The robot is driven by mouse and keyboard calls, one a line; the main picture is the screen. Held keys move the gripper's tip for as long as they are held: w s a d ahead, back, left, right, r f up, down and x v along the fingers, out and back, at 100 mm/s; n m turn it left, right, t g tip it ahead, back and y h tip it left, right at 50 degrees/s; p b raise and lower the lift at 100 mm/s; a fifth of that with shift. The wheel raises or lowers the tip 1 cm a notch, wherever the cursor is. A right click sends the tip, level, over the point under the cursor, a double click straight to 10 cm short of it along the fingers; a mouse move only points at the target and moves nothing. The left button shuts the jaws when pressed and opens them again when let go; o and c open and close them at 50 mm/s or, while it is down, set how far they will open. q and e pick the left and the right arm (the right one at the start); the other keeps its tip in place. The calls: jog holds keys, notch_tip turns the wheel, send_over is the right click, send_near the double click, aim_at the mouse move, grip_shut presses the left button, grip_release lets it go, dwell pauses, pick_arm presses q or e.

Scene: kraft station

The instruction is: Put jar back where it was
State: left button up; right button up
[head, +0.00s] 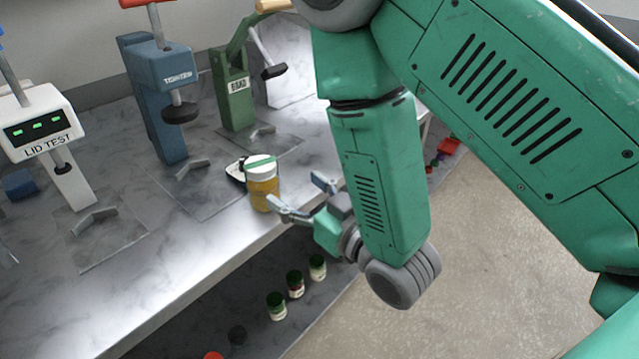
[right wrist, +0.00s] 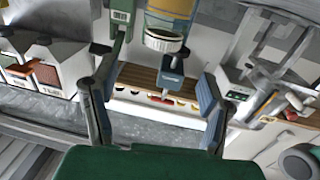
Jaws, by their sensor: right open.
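The jar (head: 263,190) has amber-yellow contents and a pale lid with a green piece across its top. It stands upright near the front edge of the grey marbled bench (head: 190,235). My right gripper (head: 294,193) is open and empty, just right of the jar in the head view. Its fingers are spread and not closed around the jar. In the right wrist view the jar (right wrist: 170,10) shows at the top, beyond the open fingers of the right gripper (right wrist: 150,88). My left gripper is not in view.
A LID TEST device (head: 40,130), a blue TIGHTEN press (head: 160,90) and a green press (head: 233,90) stand on the bench. A black-and-white item (head: 236,172) lies beside the jar. Several green-lidded jars (head: 294,284) stand on a lower shelf. The front bench strip at left is clear.

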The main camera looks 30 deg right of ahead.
jog(key=s+d+f+m+g+h, duration=0.1)
jog(key=s+d+f+g+h, duration=0.2)
jog(key=f, duration=0.6)
jog(key=s+d+f+g, duration=0.1)
jog(key=s+f+g, duration=0.3)
jog(key=f, duration=0.4)
jog(key=s+d+f+g, duration=0.2)
jog(key=s+f+g, duration=0.3)
jog(key=s, duration=0.4)
jog(key=s+d+f+m+g+h, duration=0.1)
jog(key=s+f+g, duration=0.3)
jog(key=s, duration=0.5)
notch_tip(320, 180, down, 2)
jog(key=shift+s+d+f+g+h, duration=0.15)
jog(key=shift+d+f+g+h, duration=0.15)
jog(key=shift+d+g, duration=0.15)
jog(key=shift+d, duration=0.35)
jog(key=shift+a, duration=0.1)
